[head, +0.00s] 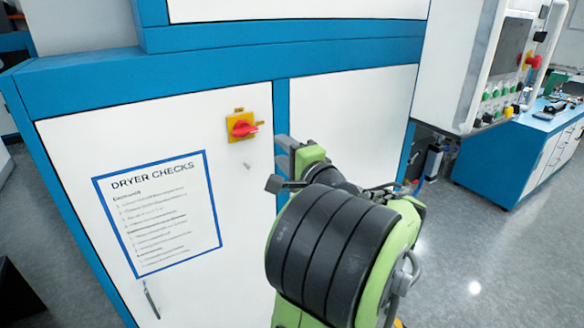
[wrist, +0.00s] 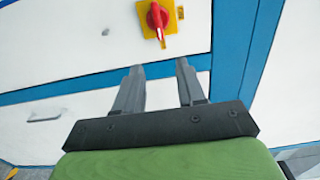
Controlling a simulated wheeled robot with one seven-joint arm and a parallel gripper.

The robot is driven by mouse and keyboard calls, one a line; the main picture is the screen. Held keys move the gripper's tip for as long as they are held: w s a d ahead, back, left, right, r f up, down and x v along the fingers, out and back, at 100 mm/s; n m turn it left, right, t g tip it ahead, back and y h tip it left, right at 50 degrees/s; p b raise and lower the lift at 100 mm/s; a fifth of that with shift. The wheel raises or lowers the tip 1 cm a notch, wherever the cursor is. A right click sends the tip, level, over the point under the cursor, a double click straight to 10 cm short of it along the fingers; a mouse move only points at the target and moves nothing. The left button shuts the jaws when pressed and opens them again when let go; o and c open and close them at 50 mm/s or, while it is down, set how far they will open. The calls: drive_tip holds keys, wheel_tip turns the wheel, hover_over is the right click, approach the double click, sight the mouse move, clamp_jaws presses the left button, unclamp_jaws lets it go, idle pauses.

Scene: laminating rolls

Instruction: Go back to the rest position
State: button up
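My gripper (head: 282,160) is in front of the blue and white cabinet, to the right of and a little below a red rotary switch (head: 242,126) on a yellow plate. In the wrist view, the two grey fingers of my gripper (wrist: 159,78) stand apart with nothing between them. The red switch (wrist: 157,20) is beyond the fingertips there, with a gap between. My arm hides part of the cabinet's lower right in the head view.
A "DRYER CHECKS" sheet (head: 160,213) is on the white cabinet door (head: 85,140), with a handle (head: 151,300) below it. A control panel (head: 507,75) with buttons hangs at the right, near a blue workbench (head: 515,150). Grey floor (head: 480,250) is open at the right.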

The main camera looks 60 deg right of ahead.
drive_tip(key=shift+v, duration=1.7)
